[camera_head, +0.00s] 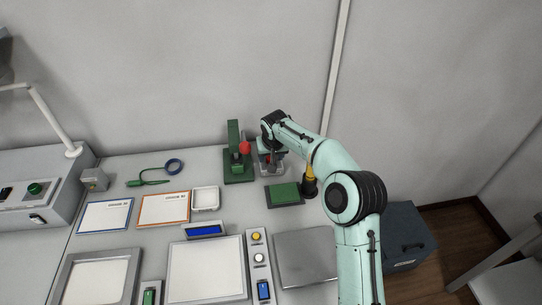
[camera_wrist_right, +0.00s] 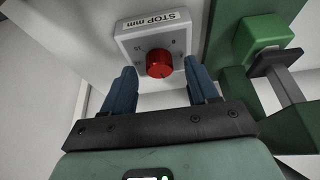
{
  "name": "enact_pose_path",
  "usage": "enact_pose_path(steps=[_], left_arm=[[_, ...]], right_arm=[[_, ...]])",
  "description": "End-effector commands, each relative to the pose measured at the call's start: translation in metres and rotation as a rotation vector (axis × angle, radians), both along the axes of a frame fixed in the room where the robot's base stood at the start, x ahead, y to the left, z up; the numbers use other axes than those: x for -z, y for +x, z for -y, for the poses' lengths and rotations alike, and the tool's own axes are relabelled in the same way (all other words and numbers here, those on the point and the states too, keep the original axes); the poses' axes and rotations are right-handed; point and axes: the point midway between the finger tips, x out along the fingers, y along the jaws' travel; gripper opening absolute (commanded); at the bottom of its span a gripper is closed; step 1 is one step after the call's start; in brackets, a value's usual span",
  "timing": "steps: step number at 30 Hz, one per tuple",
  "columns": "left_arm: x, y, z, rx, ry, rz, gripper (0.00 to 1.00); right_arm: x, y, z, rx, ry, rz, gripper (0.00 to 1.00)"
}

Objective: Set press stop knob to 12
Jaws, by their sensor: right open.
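The red stop knob (camera_wrist_right: 159,63) sits on a white dial plate labelled "STOP mm" (camera_wrist_right: 152,25) in the right wrist view. Small numbers ring the knob; its exact setting is too small to read. My right gripper (camera_wrist_right: 160,67) is open, with one blue finger on each side of the knob and visible gaps between. In the head view my right gripper (camera_head: 270,158) reaches the back of the table, just right of the green press (camera_head: 234,163), and largely hides the dial. My left gripper is not in view.
The press's red ball handle (camera_head: 244,147) stands close left of my right gripper. A green block (camera_head: 284,194) and a dark-based tool with a yellow part (camera_head: 310,182) are in front. Cards, a white tray (camera_head: 205,198) and a button panel (camera_head: 258,260) cover the table.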

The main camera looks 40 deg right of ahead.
Motion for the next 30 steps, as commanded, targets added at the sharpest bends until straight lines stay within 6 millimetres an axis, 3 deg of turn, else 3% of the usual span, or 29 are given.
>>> enact_pose_path(steps=[11,17,30], left_arm=[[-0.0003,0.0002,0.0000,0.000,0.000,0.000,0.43],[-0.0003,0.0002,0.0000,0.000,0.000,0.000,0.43],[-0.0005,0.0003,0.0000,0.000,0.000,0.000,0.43]], right_arm=[[0.0068,0.0024,0.0019,0.000,-0.001,0.000,0.59],[0.0067,0.0023,0.0017,0.000,-0.001,0.000,0.03],[0.0059,0.0032,0.0002,0.085,-0.002,0.001,0.03]])
